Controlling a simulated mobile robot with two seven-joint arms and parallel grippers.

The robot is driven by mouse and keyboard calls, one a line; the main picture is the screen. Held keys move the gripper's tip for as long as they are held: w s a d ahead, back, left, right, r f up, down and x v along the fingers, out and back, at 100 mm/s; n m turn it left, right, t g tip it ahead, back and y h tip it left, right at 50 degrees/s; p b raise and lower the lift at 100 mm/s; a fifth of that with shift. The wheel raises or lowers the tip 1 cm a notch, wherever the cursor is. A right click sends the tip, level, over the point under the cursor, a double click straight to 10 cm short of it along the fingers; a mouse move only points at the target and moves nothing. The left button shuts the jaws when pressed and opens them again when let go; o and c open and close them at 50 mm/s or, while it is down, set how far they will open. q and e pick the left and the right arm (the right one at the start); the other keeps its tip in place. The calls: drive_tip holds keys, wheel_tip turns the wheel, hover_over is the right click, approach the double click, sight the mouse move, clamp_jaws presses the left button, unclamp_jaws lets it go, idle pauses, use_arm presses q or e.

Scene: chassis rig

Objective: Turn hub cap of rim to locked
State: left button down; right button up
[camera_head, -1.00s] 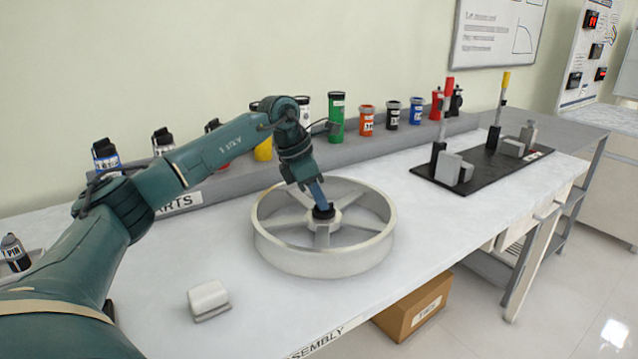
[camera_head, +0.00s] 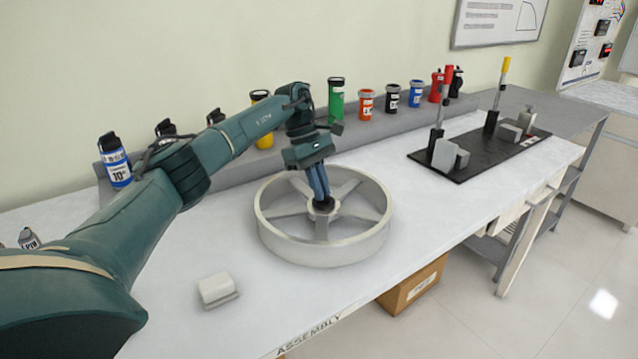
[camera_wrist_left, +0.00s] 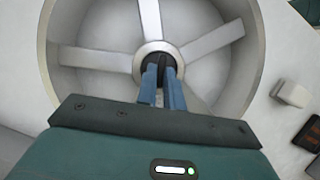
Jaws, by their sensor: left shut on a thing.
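The rim (camera_head: 375,248) is a pale grey spoked wheel lying flat on the white bench. It also fills the top of the left wrist view (camera_wrist_left: 52,68). The dark hub cap (camera_head: 323,208) sits at its centre, and shows as a black piece between the fingers in the left wrist view (camera_wrist_left: 158,60). My left gripper (camera_head: 321,197) reaches down from above with blue fingers, shut on the hub cap. The fingers hide part of the cap, and I cannot read any lock mark on it. My right gripper is not in view.
A small light grey block (camera_head: 217,290) lies on the bench left of the rim. Several labelled canisters stand on the grey shelf (camera_head: 240,175) behind. A black plate (camera_head: 470,160) with upright levers lies at the right. The bench in front of the rim is clear.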

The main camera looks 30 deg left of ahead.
use_arm(q)
drive_tip(key=shift+w+d+m+g+y, duration=0.15)
drive_tip(key=shift+m+g+y, duration=0.25)
drive_tip(key=shift+m, duration=1.2)
drive_tip(key=c, duration=1.5)
unclamp_jaws()
